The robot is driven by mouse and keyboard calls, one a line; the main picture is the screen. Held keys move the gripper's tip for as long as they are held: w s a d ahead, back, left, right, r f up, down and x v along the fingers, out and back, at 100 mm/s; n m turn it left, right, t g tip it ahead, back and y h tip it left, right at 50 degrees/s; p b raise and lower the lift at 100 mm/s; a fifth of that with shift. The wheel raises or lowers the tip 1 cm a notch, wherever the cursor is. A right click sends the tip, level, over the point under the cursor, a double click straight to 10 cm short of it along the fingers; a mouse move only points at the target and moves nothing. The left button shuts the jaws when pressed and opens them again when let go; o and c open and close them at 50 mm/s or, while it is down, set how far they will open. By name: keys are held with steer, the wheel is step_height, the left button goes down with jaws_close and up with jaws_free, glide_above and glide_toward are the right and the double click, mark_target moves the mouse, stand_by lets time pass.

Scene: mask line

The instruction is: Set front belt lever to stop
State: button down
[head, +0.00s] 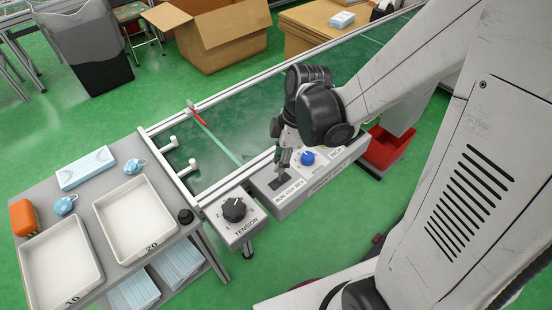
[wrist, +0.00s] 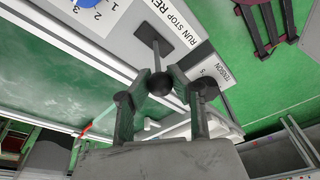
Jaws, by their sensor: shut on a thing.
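The front belt lever shows in the wrist view as a dark stalk with a black ball knob (wrist: 160,83), rising from a dark plate on a grey control box. The label on the box (wrist: 172,22) reads RUN, STOP and REV. My gripper (wrist: 160,80) is shut on the lever, with a finger on each side of the knob. In the head view my gripper (head: 283,160) is over the control box (head: 288,207), just above the lever's dark plate (head: 279,183). The fingers hide much of the lever there, and I cannot tell which label it points to.
A blue knob (head: 308,158) is close beside my gripper on the same box. A TENSION dial (head: 234,209) is to the left. The green conveyor belt (head: 240,125) runs behind. A cart with white trays (head: 137,219) stands left; a red bin (head: 384,149) is right.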

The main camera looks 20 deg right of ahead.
steer(key=shift+w+d, duration=0.1)
steer(key=shift+d, duration=0.05)
steer(key=c, duration=1.5)
jaws_free()
steer(key=shift+o, duration=0.2)
steer(key=shift+r, duration=0.15)
steer(key=v, duration=1.1)
steer(key=shift+r, duration=0.4)
steer(key=shift+d+r, duration=0.1)
steer(key=s+r+m+t+h+p, duration=0.1)
steer(key=s+r+m+t+p, duration=0.2)
steer(key=r+m+p, duration=0.2)
steer(key=s+r+m+t+h+p, duration=0.1)
steer(key=s+r+m+t+p, duration=0.3)
steer(key=r+m, duration=0.6)
steer(key=shift+s+a+h+p, duration=0.3)
steer(key=shift+p, duration=0.1)
